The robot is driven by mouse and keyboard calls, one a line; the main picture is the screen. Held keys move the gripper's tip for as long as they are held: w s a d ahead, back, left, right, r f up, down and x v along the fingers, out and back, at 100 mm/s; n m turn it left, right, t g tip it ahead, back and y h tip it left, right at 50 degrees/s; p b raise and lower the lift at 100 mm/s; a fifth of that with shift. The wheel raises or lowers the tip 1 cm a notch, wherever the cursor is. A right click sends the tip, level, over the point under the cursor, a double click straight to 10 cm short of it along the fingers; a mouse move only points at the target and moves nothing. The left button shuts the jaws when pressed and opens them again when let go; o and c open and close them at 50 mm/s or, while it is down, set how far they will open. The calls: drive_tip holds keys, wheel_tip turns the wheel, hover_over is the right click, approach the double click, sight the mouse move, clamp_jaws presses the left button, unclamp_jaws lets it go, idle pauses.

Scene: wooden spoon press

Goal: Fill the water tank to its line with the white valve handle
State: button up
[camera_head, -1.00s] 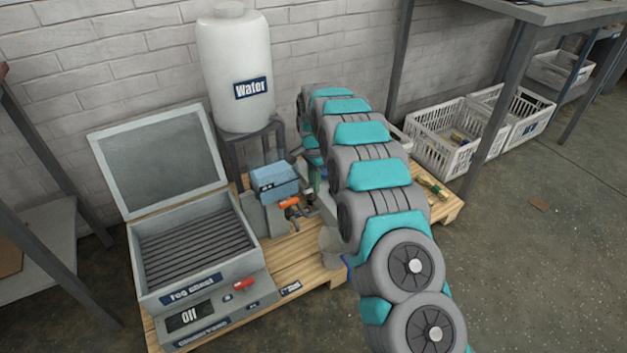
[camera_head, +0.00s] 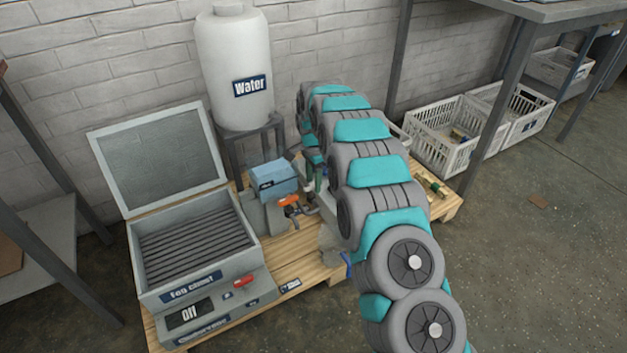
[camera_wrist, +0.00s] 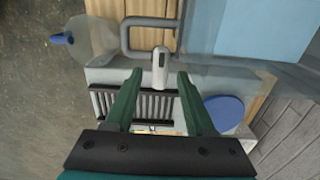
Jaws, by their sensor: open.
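The white valve handle (camera_wrist: 160,66) shows in the wrist view as a small upright-looking lever with a grey mark. My gripper (camera_wrist: 156,76) is open, its two green fingers pointing toward the handle, one on each side. I cannot tell whether either finger touches it. A see-through, bluish tank (camera_wrist: 235,50) lies to the right of the handle in the wrist view; I cannot make out its line or water level. In the head view a white tank labelled Water (camera_head: 235,60) stands on a dark stand.
In the wrist view a grey pipe loop (camera_wrist: 125,38), a clear vessel with a blue cap (camera_wrist: 62,38), a black grate (camera_wrist: 150,105) and a blue round lid (camera_wrist: 224,108) crowd the fingers. The open fog chest (camera_head: 195,280), reading Off, stands on the wooden pallet (camera_head: 315,262).

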sight(313, 183)
wheel_tip(313, 183, up, 7)
drive_tip(key=shift+r, duration=0.35)
idle(0.4)
